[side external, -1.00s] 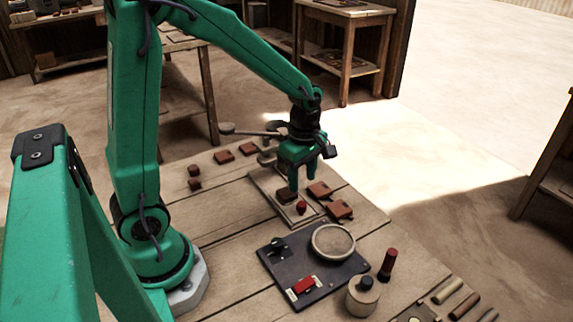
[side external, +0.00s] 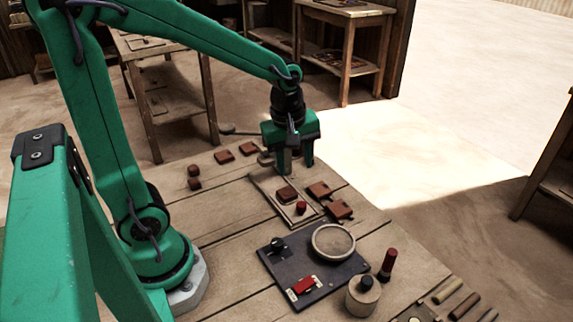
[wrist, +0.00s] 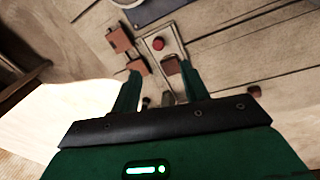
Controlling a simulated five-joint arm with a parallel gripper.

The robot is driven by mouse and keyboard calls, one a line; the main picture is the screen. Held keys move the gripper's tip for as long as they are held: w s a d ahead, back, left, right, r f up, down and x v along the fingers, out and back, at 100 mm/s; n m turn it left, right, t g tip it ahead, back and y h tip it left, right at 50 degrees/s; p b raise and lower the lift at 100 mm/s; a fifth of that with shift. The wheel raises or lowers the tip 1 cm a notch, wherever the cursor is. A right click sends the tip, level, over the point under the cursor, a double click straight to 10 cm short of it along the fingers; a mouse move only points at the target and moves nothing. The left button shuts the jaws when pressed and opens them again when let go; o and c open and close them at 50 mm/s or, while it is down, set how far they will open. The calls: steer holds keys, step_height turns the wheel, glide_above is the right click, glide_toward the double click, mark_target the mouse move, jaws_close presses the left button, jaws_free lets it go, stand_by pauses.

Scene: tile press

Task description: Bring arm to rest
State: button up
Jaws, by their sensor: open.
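My gripper (side external: 297,168) hangs above the far end of the wooden press board, its two fingers pointing down, apart and empty. The wrist view also shows my gripper (wrist: 161,72) with a gap between its fingers. The pale press board (side external: 268,186) carries a brown tile (side external: 287,193) and a red knob (side external: 301,208). The same tile (wrist: 172,66) and red knob (wrist: 158,43) show in the wrist view. The gripper stands clear of the tile. Part of the board's far end is hidden behind the fingers.
Brown tiles (side external: 318,190) lie right of the board, and others (side external: 223,156) lie behind left. A dark panel (side external: 274,258) with a round dish (side external: 333,240) and red switch (side external: 304,285) is nearer. A red-topped cylinder (side external: 387,265) and a lidded pot (side external: 363,297) stand beside it.

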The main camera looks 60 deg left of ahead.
steer(key=s+d+r+m+t, duration=0.1)
steer(key=s+r+m+t, duration=0.3)
steer(key=s+r+m, duration=0.4)
steer(key=s+m, duration=0.2)
steer(key=m, duration=0.5)
steer(key=shift+d, duration=0.25)
